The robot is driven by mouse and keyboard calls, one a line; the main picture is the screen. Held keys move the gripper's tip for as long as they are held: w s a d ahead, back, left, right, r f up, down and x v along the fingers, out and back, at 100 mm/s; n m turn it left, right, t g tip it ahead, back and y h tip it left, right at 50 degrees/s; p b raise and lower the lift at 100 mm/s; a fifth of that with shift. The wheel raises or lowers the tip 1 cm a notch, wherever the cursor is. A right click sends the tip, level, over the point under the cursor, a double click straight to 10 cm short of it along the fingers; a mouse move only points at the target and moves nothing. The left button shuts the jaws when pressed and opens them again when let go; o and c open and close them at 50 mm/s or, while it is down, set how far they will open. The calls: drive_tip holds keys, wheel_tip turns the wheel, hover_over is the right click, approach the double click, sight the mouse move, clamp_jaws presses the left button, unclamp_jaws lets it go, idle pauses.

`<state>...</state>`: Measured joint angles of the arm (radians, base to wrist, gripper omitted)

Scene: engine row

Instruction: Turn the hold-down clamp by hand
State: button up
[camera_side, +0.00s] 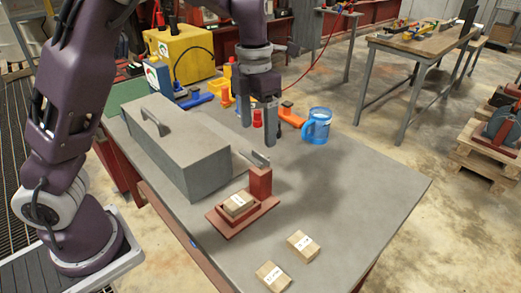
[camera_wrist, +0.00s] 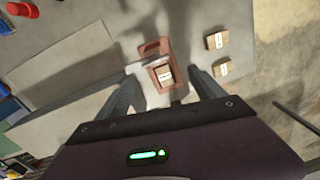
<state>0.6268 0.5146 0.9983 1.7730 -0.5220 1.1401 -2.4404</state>
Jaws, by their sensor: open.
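The hold-down clamp shows in the side view as a red post (camera_side: 261,182) with a short grey bar (camera_side: 255,158) at its top, pointing up-left. The post rises from a red base (camera_side: 222,222), which holds a labelled wooden block (camera_side: 239,204). In the wrist view the grey bar (camera_wrist: 139,66) extends left from the red fixture (camera_wrist: 151,47), beside the block (camera_wrist: 165,74). My gripper (camera_side: 258,138) is open and empty, above the table and behind the clamp in the side view. In the wrist view its fingers (camera_wrist: 165,82) appear either side of the fixture, apart from it.
Two loose labelled wooden blocks (camera_side: 303,244) (camera_side: 273,276) lie in front of the fixture. A large grey box with a handle (camera_side: 176,150) stands left of it. A blue mug (camera_side: 317,126), red and orange parts stand behind. The table's right side (camera_side: 365,190) is clear.

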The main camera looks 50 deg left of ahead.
sight(261, 155)
drive_tip(key=shift+w+f+n+y, duration=0.3)
drive_tip(key=shift+w+f+n, duration=0.3)
drive_tip(key=shift+f+n, duration=0.25)
wheel_tip(261, 155, down, 6)
drive_tip(key=shift+f, duration=0.1)
clamp_jaws()
